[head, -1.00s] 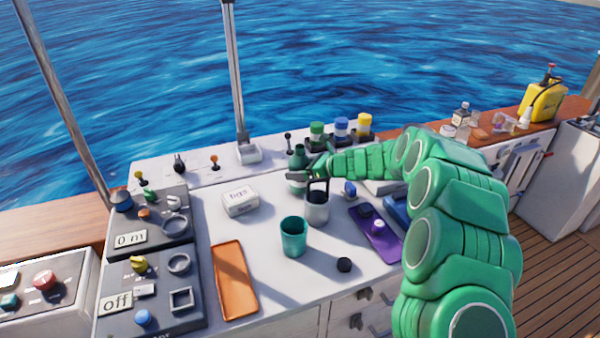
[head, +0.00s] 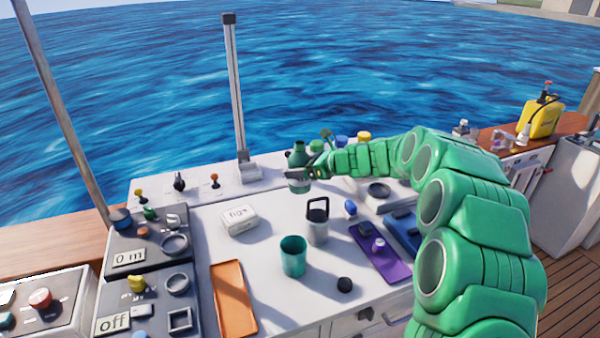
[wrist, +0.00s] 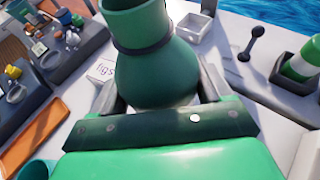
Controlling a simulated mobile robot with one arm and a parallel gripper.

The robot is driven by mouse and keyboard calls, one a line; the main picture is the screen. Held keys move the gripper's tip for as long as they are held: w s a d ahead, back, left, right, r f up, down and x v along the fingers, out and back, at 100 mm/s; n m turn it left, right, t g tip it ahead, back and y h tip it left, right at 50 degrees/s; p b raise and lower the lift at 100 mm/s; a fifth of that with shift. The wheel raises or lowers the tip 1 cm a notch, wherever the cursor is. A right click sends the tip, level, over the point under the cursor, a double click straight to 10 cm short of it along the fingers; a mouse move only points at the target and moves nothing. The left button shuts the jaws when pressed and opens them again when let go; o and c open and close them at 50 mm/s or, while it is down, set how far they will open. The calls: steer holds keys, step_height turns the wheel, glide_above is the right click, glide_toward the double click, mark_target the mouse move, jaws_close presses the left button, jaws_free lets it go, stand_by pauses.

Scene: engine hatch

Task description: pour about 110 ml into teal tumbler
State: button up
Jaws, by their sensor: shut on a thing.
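A green round-bodied bottle (head: 298,160) with a narrower neck and a dark band is held upright in my gripper (head: 308,174), toward the back of the worktop. In the wrist view the bottle (wrist: 158,75) sits between the fingers, its open mouth at the top; its contents cannot be seen. The teal tumbler (head: 293,258) stands upright on the white worktop, nearer the front and below the bottle in the head view. Its rim also shows at the lower left of the wrist view (wrist: 36,170). The bottle is apart from the tumbler.
A grey handled cup (head: 317,228) stands just behind and right of the tumbler. A white figs box (head: 239,220), orange tray (head: 232,302), black knob (head: 344,284) and purple tray (head: 388,266) surround it. Control panels (head: 150,262) line the left; colour-lidded jars (head: 363,137) stand behind.

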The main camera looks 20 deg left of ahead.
step_height(320, 180, up, 12)
steer(key=n+g+h, duration=0.3)
steer(key=n+g, duration=0.6)
steer(key=g, duration=0.1)
glide_above(294, 257)
steer(key=s+d, duration=0.3)
steer(key=s, duration=0.3)
step_height(294, 257, down, 18)
steer(key=shift+d+r, duration=0.1)
stand_by(0.3)
